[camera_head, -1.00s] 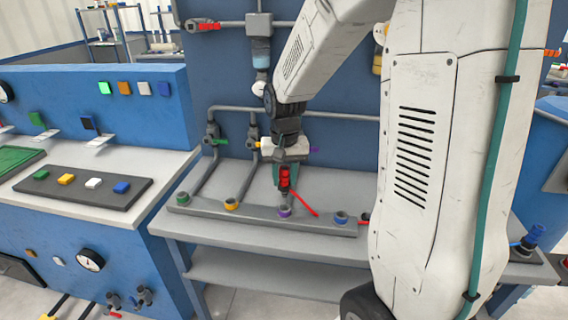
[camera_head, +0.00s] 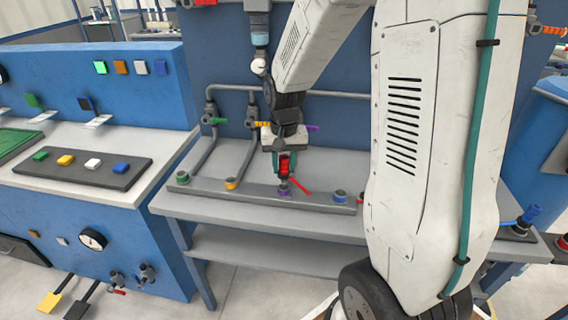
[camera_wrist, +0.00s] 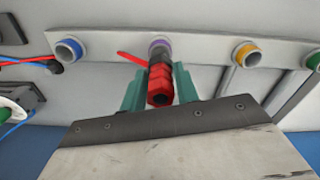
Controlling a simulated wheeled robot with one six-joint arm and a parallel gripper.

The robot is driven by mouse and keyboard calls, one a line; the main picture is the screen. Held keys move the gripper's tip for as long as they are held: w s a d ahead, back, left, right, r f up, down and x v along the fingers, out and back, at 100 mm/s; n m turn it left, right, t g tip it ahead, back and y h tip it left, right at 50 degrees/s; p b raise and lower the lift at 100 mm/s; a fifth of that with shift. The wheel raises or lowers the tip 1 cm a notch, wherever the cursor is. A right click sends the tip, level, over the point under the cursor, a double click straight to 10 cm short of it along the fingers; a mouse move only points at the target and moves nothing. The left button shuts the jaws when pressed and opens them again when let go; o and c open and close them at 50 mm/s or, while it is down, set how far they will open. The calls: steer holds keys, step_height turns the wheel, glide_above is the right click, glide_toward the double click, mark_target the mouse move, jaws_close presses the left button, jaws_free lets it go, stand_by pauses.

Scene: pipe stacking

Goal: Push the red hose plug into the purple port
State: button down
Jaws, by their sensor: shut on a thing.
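My gripper (camera_head: 284,168) is shut on the red hose plug (camera_head: 284,166), with its green fingers on either side of it. In the wrist view the red plug (camera_wrist: 160,88) sits between the two fingers (camera_wrist: 158,90), its dark tip pointing at the purple port (camera_wrist: 158,44). In the head view the plug stands upright over the purple port (camera_head: 284,190). The tip overlaps the port's opening in both views; I cannot tell how deep it is. A thin red lever or tail (camera_head: 300,186) sticks out beside the plug.
The grey port bar (camera_head: 210,187) on the bench also carries a green port (camera_head: 182,177), a yellow port (camera_head: 231,183) and a blue port (camera_head: 340,196). Pipes with valves (camera_head: 211,115) rise behind. A control desk (camera_head: 90,110) stands to the left.

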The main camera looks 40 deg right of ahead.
mark_target(284, 172)
steer(key=shift+f, duration=1.65)
stand_by(0.9)
steer(key=c, duration=1)
jaws_free()
steer(key=shift+o, duration=0.2)
step_height(284, 172, up, 8)
steer(key=shift+f, duration=0.1)
steer(key=s+a+r+n, duration=0.3)
steer(key=s+a+r, duration=0.2)
steer(key=s, duration=0.6)
steer(key=s+a+r+n+t, duration=0.1)
steer(key=s+a+r+n, duration=0.2)
steer(key=s, duration=0.8)
step_height(284, 172, up, 4)
steer(key=shift+s+a+f, duration=0.25)
steer(key=shift+s+a, duration=0.05)
steer(key=shift+a, duration=0.7)
